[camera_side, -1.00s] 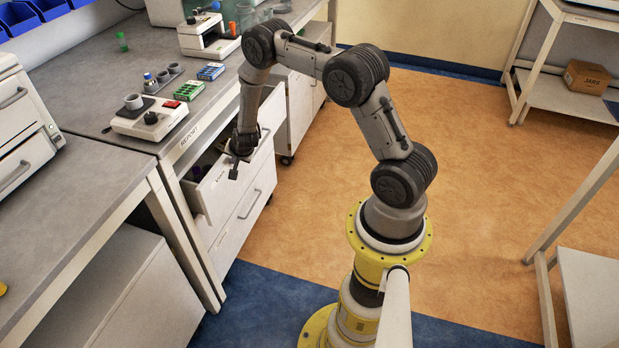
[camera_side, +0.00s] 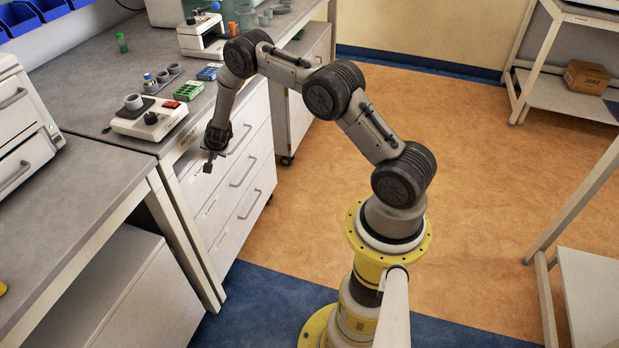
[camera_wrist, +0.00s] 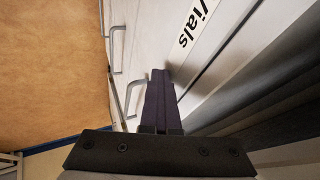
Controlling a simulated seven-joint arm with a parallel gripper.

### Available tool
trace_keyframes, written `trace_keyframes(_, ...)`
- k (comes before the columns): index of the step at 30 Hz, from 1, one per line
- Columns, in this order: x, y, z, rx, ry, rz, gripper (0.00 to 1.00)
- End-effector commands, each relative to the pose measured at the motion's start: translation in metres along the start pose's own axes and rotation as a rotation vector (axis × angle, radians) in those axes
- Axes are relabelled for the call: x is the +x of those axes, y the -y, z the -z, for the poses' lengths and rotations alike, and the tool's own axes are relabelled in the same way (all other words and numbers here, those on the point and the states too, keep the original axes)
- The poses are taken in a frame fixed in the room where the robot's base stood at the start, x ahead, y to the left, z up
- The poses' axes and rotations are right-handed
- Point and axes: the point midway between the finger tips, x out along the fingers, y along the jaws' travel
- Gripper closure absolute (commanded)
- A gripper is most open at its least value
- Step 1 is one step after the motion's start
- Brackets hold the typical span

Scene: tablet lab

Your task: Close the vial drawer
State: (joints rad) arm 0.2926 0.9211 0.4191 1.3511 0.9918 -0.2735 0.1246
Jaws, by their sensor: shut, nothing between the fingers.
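The vial drawer (camera_side: 258,129) is the top drawer of the white cabinet under the bench. Its front looks about flush with the drawers below, and its inside no longer shows. In the wrist view a "Vials" label (camera_wrist: 195,22) is on the white front beside the dark fingers. My gripper (camera_side: 208,168) is shut and empty, at the left part of the drawer front. In the wrist view its fingertips (camera_wrist: 160,74) are together close to the white front. I cannot tell whether they touch it.
The bench top holds a white device with a red switch (camera_side: 150,118), vial racks (camera_side: 188,91) and a microscope-like instrument (camera_side: 202,38). The orange floor (camera_side: 310,210) beside the cabinet is clear.

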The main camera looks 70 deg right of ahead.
Motion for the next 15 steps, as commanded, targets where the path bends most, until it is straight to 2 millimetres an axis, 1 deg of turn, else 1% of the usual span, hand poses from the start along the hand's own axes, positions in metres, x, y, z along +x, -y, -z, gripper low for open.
trace_keyframes(1, 0.002, 0.006, -0.001, -0.006, -0.001, 0.011, 1.00)
trace_keyframes(5, 0.002, 0.005, -0.001, -0.007, 0.000, 0.011, 1.00)
trace_keyframes(8, 0.000, 0.000, -0.002, -0.009, 0.000, 0.009, 1.00)
trace_keyframes(11, -0.005, -0.008, -0.001, -0.007, 0.000, 0.007, 1.00)
trace_keyframes(15, -0.015, -0.027, 0.000, -0.004, 0.000, 0.003, 1.00)
